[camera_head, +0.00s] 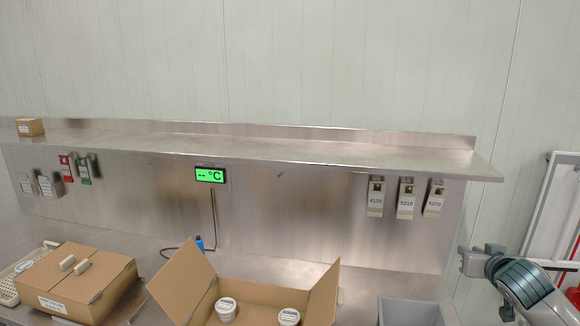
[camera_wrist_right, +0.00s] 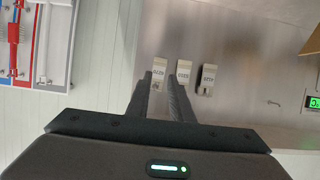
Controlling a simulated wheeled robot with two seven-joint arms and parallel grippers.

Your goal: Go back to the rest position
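My right arm (camera_head: 525,285) is at the right edge of the head view, raised over the right end of the workbench; its fingers do not show clearly there. In the right wrist view my right gripper (camera_wrist_right: 160,76) has its two dark fingers apart with nothing between them. They point towards the steel back panel and its hanging tags, clear of them. My left gripper and left arm are not in view.
An open cardboard box (camera_head: 258,312) with white tubs stands on the bench (camera_head: 150,240). A closed box (camera_head: 75,281) is at left, a grey bin (camera_head: 410,312) at right. A steel shelf (camera_head: 300,146) crosses behind. Labelled tags (camera_head: 406,198) hang below it. A white-framed rack (camera_head: 552,205) stands far right.

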